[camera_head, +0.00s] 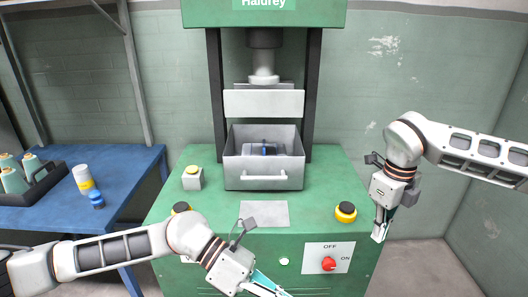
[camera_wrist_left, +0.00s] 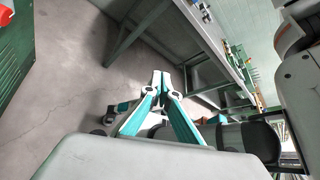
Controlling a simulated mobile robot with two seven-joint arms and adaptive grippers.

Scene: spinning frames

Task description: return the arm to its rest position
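My left arm comes in from the lower left of the head view, and its gripper (camera_head: 268,287) is low in front of the green press, cut by the bottom edge. In the left wrist view the two teal fingers of this gripper (camera_wrist_left: 160,77) come together at their tips with nothing between them. My right arm comes in from the right, and its gripper (camera_head: 381,228) points down beside the right front of the press. It holds nothing that I can see. Its fingers show nearly edge-on, so their opening is unclear.
The green press (camera_head: 320,205) has a grey drawer (camera_head: 264,175) with a dark blue item in it, yellow-topped buttons and a red switch (camera_head: 328,264). A blue table (camera_head: 130,170) at left bears a dark tray (camera_head: 45,190) of spools, a white-and-yellow container (camera_head: 84,180) and a blue-capped bottle (camera_head: 97,199).

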